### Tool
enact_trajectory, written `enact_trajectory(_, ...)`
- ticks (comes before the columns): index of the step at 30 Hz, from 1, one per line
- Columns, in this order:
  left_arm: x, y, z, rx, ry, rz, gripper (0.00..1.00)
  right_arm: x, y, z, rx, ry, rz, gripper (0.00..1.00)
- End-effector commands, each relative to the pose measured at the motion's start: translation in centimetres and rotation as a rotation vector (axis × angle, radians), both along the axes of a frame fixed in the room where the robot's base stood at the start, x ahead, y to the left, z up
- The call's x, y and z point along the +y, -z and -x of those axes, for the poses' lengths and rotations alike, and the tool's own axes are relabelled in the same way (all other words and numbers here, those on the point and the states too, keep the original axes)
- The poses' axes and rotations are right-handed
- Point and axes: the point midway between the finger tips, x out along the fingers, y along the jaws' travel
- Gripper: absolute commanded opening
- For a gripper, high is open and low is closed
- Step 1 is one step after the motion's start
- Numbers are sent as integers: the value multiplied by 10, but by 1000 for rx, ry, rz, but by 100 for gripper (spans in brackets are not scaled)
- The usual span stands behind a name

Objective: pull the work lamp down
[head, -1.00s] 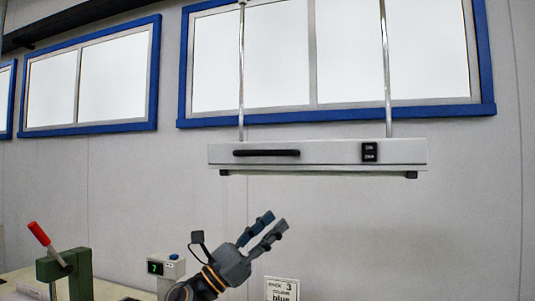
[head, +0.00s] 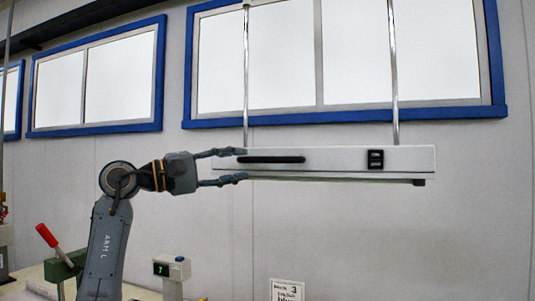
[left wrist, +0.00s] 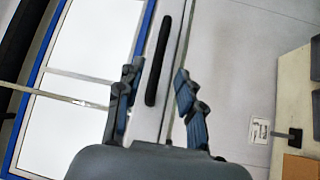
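The work lamp (head: 335,159) is a long pale grey bar hanging level on two thin rods in front of the wall. A black handle (head: 271,160) runs along its front on the left part. My left gripper (head: 232,166) is at the lamp's left end, its fingers open and pointing right, one near the top edge and one near the bottom edge. In the left wrist view the handle (left wrist: 158,60) lies between and beyond the open fingers, and nothing is gripped. Whether the fingers touch the lamp cannot be told. My right gripper is not in view.
A black switch (head: 375,159) is on the lamp's right part. Below left stand a green press with a red lever (head: 47,236) and a small box with a green display (head: 162,269). A printed card (head: 287,290) is low at the middle. The wall right of the lamp is clear.

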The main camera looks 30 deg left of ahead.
Motion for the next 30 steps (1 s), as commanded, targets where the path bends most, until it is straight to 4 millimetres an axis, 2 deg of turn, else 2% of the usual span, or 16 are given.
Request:
enact_trajectory(1,-8,-6,-10,0,6,3,37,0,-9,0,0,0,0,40)
enact_trajectory(10,-35,-11,-55,0,4,3,37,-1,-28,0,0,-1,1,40)
enact_trajectory(15,-41,-11,-65,0,1,2,37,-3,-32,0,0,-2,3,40)
enact_trajectory(24,-42,-10,-67,0,0,2,37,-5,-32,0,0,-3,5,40)
enact_trajectory(26,-42,-10,-67,0,0,2,27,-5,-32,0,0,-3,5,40)
enact_trajectory(30,-42,-10,-67,0,0,1,0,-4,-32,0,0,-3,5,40)
